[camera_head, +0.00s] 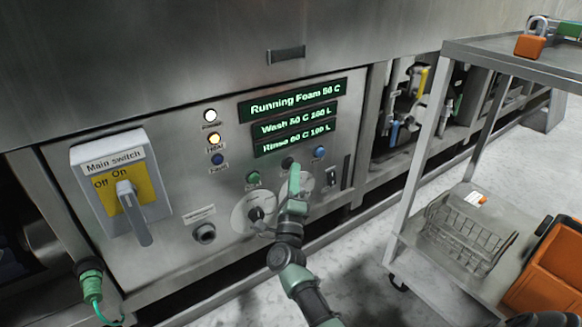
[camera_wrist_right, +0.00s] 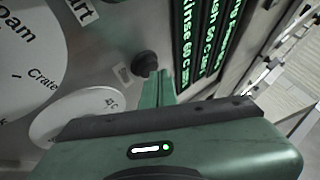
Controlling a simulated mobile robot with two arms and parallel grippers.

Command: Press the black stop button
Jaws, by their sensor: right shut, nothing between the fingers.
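The black stop button (camera_head: 288,162) is on the steel control panel, between a green button and a blue button, below the green-lit displays. In the right wrist view the black button (camera_wrist_right: 145,62) stands out from the panel just beyond my fingertips. My right gripper (camera_head: 294,170) is shut and empty, its green fingers at the button's lower right edge in the head view. In the right wrist view the fingertips (camera_wrist_right: 158,76) are very close to the button; I cannot tell whether they touch it. My left gripper is not in view.
A green button (camera_head: 253,178) and a blue button (camera_head: 319,152) flank the stop button. A rotary dial (camera_head: 256,213) lies below, partly behind my right arm. The main switch (camera_head: 120,185) is at left. A metal cart (camera_head: 405,215) stands at right.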

